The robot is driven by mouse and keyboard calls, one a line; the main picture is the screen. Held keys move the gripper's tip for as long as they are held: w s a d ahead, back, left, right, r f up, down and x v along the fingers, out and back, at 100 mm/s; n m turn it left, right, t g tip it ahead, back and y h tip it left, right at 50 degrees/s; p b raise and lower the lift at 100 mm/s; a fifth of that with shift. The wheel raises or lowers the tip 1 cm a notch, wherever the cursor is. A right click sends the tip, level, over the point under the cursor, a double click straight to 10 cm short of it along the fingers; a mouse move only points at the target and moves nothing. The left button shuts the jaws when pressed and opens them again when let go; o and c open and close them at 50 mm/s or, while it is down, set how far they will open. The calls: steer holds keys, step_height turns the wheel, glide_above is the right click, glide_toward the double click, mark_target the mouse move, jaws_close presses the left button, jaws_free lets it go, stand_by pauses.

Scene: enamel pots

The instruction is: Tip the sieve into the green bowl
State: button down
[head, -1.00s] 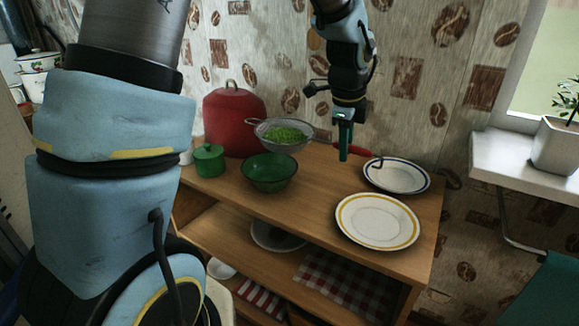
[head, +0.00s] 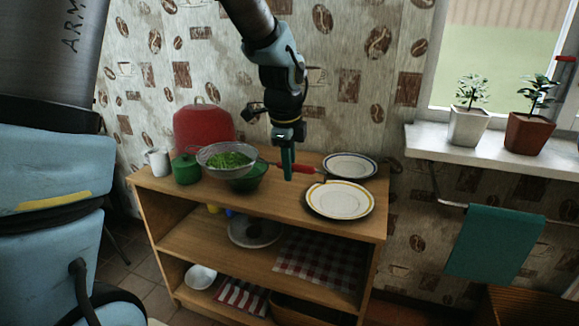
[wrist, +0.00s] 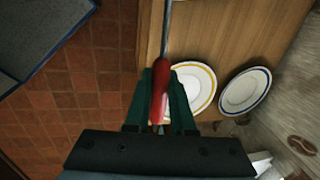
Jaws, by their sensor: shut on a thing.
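The sieve (head: 226,161) is a wire mesh bowl with green bits (head: 232,160) in it. It looks upright in the head view. My gripper (head: 288,166) is shut on the sieve's red handle, to the right of the bowl. In the wrist view the red handle (wrist: 161,88) lies between my green fingers (wrist: 160,100), and its metal rod runs up out of the picture. The sieve's mesh is out of the wrist view.
A red pot (head: 203,124), a small green lidded pot (head: 186,169) and a white mug (head: 157,162) stand at the left. A yellow-rimmed plate (head: 340,200) and a blue-rimmed plate (head: 350,166) lie at the right. A windowsill (head: 480,150) holds potted plants.

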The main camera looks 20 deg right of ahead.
steer(key=w+a+f+n+y, duration=0.1)
steer(key=w+a+f+n, duration=0.2)
steer(key=a+f+n, duration=0.3)
steer(key=w+a+f+n+g+y, duration=0.1)
steer(key=w+a+f+n, duration=0.3)
steer(key=a+n, duration=0.7)
steer(key=w+a+f+n+y, duration=0.1)
steer(key=w+a+f+n, duration=0.2)
steer(key=a+f+n, duration=0.5)
steer(key=a+n, duration=0.1)
steer(key=a, duration=0.9)
steer(key=shift+w+g+y, duration=0.3)
